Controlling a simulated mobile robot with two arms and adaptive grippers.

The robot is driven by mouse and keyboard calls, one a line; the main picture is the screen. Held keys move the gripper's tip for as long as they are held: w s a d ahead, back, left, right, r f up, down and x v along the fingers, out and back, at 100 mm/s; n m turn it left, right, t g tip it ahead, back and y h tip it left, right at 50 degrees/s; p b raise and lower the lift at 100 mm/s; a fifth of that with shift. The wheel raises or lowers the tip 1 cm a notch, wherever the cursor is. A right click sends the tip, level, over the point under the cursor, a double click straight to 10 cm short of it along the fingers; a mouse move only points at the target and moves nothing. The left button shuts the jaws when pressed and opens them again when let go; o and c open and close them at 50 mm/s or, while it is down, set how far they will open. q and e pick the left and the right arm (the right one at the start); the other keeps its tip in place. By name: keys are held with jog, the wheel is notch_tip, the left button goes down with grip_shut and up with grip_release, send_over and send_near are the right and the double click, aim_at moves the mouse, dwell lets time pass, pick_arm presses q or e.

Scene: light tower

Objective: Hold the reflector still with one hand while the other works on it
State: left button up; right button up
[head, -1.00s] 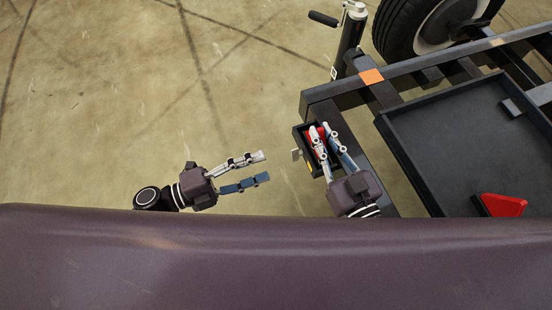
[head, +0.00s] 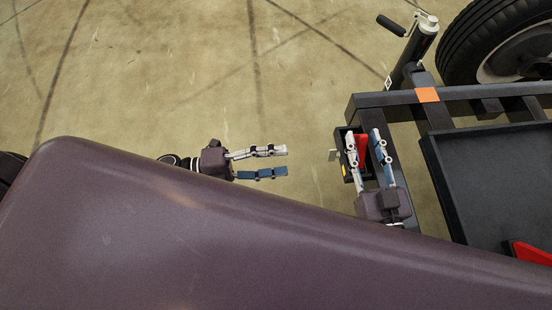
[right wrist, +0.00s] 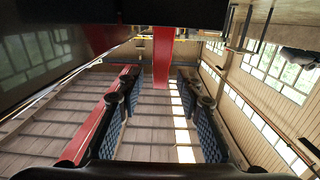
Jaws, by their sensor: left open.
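A red reflector (head: 362,145) sits at a black holder on the corner of the dark trailer frame, partly hidden by my right gripper. My right gripper (head: 363,134) has one finger on each side of it. In the right wrist view the reflector (right wrist: 162,57) is a red strip between the fingertips, with a gap visible on both sides, so the fingers look open around it. My left gripper (head: 286,161) is open and empty to the left of the holder, over bare floor, its fingers pointing right towards it.
The trailer frame (head: 460,93) bears an orange patch (head: 427,95). A black tray (head: 475,180) lies to the right, with a second red triangular piece (head: 530,253) at its near side. A jack (head: 416,50) and a wheel (head: 500,45) stand behind. Floor at left is clear.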

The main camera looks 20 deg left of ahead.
jog(key=shift+s, duration=0.15)
jog(key=v, duration=1.1)
jog(key=shift+s+d, duration=0.2)
jog(key=shift+s, duration=0.15)
